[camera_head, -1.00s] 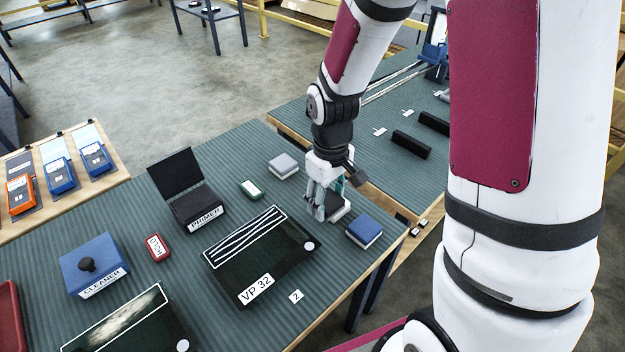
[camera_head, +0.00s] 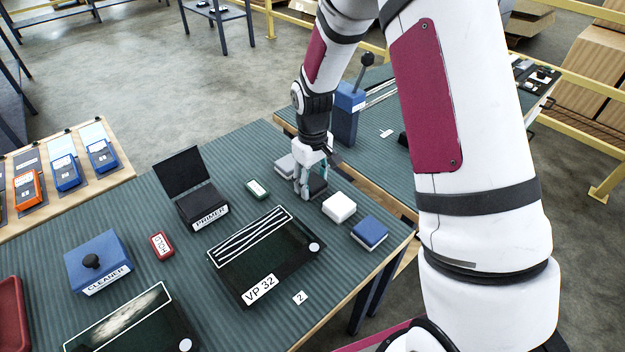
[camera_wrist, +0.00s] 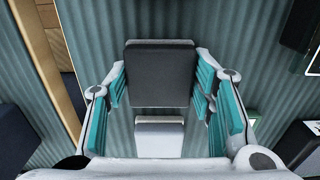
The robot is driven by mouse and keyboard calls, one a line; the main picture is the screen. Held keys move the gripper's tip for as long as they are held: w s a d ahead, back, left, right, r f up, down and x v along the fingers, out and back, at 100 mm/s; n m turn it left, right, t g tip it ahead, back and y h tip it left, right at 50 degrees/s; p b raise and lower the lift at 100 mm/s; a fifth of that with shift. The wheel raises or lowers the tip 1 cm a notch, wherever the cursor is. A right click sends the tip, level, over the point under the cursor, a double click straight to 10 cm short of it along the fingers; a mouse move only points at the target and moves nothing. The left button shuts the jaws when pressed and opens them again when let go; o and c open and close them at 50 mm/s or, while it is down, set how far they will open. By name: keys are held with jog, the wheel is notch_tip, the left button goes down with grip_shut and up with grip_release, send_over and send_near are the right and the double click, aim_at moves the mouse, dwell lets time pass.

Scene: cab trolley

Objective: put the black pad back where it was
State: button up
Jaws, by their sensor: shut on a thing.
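My gripper (camera_head: 309,190) points down at the back right part of the green ribbed table. It is shut on the black pad (camera_wrist: 160,78), with one finger at each side in the wrist view. The pad has a dark top and a pale edge. In the head view the black pad (camera_head: 319,187) is partly hidden by the fingers. I cannot tell if it touches the table. A grey pad (camera_head: 284,166) lies behind, partly covered by my gripper.
A blue pad (camera_head: 370,231) ends the row near the right corner. A small green box (camera_head: 257,189) and the VP 32 tray (camera_head: 265,262) lie left and in front. The primer box (camera_head: 201,207) has its lid up. A blue post with a lever (camera_head: 346,115) stands behind.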

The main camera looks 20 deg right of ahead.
aim_at(312, 181)
jog(key=o, duration=1.1)
jog(key=shift+f, duration=0.1)
notch_tip(312, 181, up, 12)
jog(key=s+r+m+t, duration=0.1)
jog(key=s+r+m, duration=0.1)
jog(key=s+r, duration=1.1)
jog(key=s+r+m+t, duration=0.2)
jog(key=s, duration=1.6)
jog(key=shift+d+m, duration=0.15)
jog(key=shift+m, duration=0.15)
